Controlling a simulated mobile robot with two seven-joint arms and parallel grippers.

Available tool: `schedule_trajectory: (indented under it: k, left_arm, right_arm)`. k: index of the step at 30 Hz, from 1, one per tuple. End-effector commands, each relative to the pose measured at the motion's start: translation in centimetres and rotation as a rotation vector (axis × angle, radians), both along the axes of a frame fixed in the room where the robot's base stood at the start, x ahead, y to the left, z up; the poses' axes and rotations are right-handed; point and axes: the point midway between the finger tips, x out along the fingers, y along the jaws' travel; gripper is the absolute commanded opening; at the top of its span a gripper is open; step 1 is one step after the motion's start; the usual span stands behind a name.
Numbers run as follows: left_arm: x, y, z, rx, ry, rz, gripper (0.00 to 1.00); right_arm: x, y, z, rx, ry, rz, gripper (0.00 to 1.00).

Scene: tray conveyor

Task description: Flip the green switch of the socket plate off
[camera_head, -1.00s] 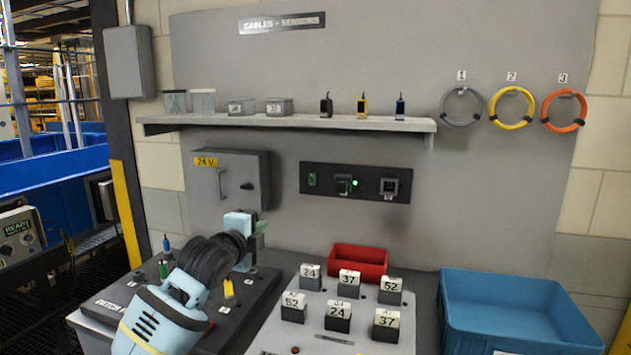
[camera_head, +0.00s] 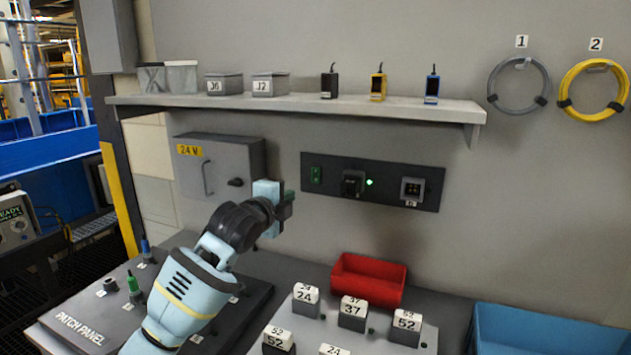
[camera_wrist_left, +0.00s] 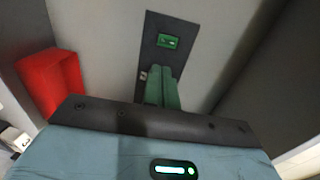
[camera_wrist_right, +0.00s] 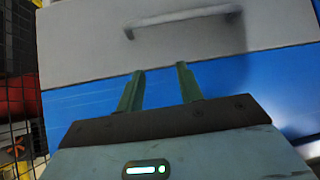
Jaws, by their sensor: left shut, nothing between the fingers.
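The dark socket plate (camera_head: 330,172) is on the grey wall below the shelf. Its green switch (camera_head: 316,175) is at the left end; I cannot tell its position. A black part (camera_head: 352,184) and a lit green lamp (camera_head: 370,182) are to the right of it. My left gripper (camera_head: 289,197) is shut and empty, just left of and below the switch. In the left wrist view its green fingers (camera_wrist_left: 161,84) point at the plate (camera_wrist_left: 155,58), with the switch (camera_wrist_left: 168,41) beyond the tips, apparently apart. My right gripper (camera_wrist_right: 160,69) is open and empty, away from the plate.
A grey 24 V box (camera_head: 220,165) is on the wall beside my left gripper. The shelf (camera_head: 300,105) runs above. A red bin (camera_head: 368,281) and numbered blocks stand below the plate. A grey surface with a handle (camera_wrist_right: 185,18) faces my right gripper.

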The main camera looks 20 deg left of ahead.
Motion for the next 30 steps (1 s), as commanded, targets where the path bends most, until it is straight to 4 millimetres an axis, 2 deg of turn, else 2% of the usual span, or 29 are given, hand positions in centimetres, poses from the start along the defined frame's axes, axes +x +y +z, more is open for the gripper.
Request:
schedule_trajectory:
  k: [14,30]
  left_arm:
    - [0.5,0.0,-0.1,-0.002,0.001,0.0,0.0]
    - [7.0,0.4,-0.9,-0.002,0.001,0.0,0.0]
  right_arm:
    - [-0.5,0.0,-0.2,0.0,0.009,0.001,0.36]
    - [-0.4,0.0,-0.2,0.001,0.008,0.001,0.36]
